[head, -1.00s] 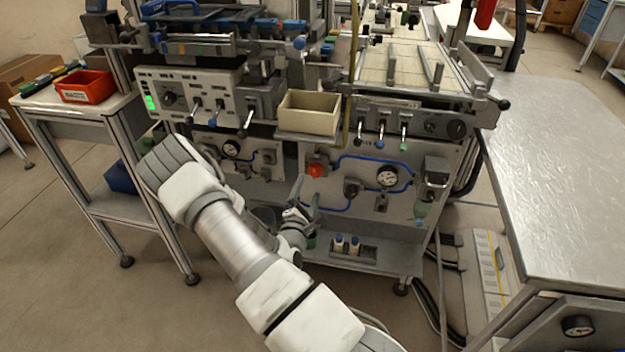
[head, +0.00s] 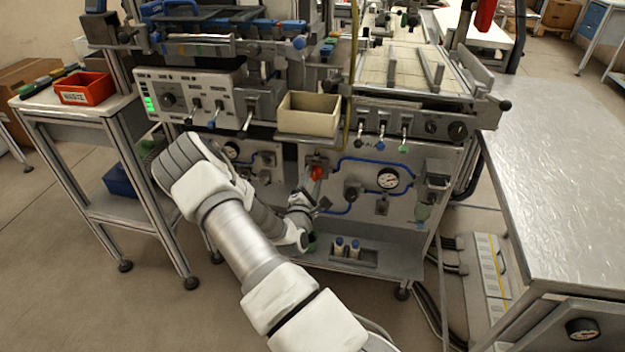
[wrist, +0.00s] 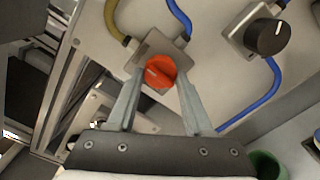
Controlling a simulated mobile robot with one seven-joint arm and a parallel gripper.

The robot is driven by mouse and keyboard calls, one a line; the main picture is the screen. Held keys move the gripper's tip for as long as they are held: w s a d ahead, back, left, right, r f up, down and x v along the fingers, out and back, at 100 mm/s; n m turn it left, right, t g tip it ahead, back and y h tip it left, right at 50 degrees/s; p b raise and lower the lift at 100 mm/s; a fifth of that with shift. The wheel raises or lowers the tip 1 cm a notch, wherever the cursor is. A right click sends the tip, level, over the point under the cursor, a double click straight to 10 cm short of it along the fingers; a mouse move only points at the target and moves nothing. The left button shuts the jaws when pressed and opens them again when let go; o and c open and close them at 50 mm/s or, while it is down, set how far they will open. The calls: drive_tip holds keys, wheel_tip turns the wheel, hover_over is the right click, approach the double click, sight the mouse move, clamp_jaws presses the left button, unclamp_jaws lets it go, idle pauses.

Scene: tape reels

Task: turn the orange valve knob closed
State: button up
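The orange valve knob (wrist: 158,72) is round with a pale mark on its face. It sits on a grey square valve body (wrist: 150,48) on the machine's light front panel. In the head view the knob (head: 317,172) shows just above my gripper (head: 308,188). In the wrist view my gripper (wrist: 160,92) is open, with one finger on the left and one on the right of the knob. The fingertips are near the knob's sides, with gaps showing. I cannot tell how deep the fingers reach.
A black knob (wrist: 268,38) sits to the right on the panel, with blue tubing (wrist: 258,105) below it. A gauge (head: 388,178) is further right. A beige bin (head: 308,114) juts out above the valve. Small bottles (head: 346,246) stand on the lower shelf.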

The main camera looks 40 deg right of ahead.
clamp_jaws()
drive_tip(key=shift+r+n+p, duration=0.1)
drive_tip(key=shift+n+p, duration=0.3)
drive_tip(key=shift+p, duration=0.05)
drive_tip(key=n+p, duration=0.2)
drive_tip(key=n, duration=0.1)
drive_tip(key=n+p, duration=0.4)
drive_tip(key=n, duration=0.1)
drive_tip(key=shift+s, duration=0.1)
drive_tip(key=n+p, duration=0.2)
drive_tip(key=n, duration=0.3)
drive_tip(key=n+p, duration=0.1)
drive_tip(key=n, duration=0.3)
drive_tip(key=shift+s+p, duration=0.1)
drive_tip(key=shift+p, duration=0.3)
drive_tip(key=shift+d+f, duration=0.1)
drive_tip(key=shift+f, duration=0.1)
